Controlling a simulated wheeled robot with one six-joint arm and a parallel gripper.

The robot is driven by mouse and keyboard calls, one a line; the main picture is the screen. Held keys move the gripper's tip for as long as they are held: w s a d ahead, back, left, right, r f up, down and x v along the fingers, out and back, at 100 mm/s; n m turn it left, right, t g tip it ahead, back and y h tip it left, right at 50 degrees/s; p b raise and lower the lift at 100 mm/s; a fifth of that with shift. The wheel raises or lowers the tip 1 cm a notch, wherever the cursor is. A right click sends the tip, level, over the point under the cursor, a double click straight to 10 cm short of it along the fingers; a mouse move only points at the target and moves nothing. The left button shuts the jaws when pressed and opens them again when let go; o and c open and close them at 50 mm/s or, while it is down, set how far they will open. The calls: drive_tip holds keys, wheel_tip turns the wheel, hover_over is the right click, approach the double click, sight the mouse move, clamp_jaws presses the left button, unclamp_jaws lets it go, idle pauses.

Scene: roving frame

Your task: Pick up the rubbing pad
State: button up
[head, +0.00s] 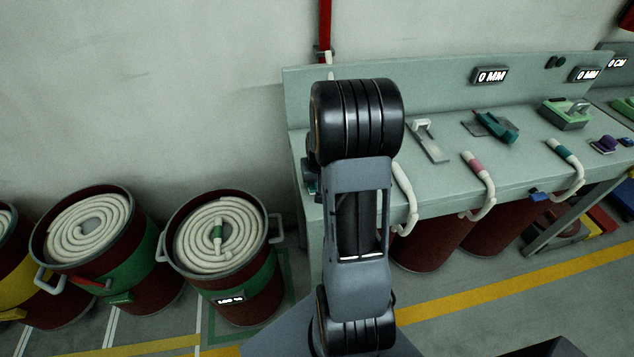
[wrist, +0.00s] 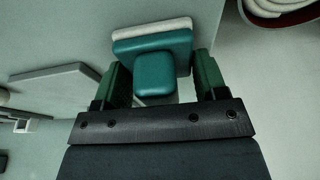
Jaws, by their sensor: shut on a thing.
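The rubbing pad (wrist: 152,45) shows in the wrist view as a teal block with a raised teal grip and a whitish layer on its far side. My gripper (wrist: 162,74) has its two green fingers on either side of the grip and is shut on the pad. The pad is over or against the grey-green bench surface; I cannot tell whether it touches it. In the head view my arm hides most of the gripper and the pad.
The grey-green bench (head: 450,180) runs to the right, with a teal tool (head: 492,127), a metal plate with a pale handle (head: 428,140) and a green device (head: 566,113) on it. Pale hoses hang over its front edge. A drum with coiled rope (head: 222,250) stands left of my arm.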

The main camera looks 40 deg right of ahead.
drive_tip(key=shift+c, duration=1.4)
drive_tip(key=shift+r, duration=0.55)
drive_tip(key=s+d+r+b, duration=0.4)
drive_tip(key=s+d+r, duration=0.5)
drive_tip(key=r, duration=0.3)
drive_tip(key=shift+s, duration=0.85)
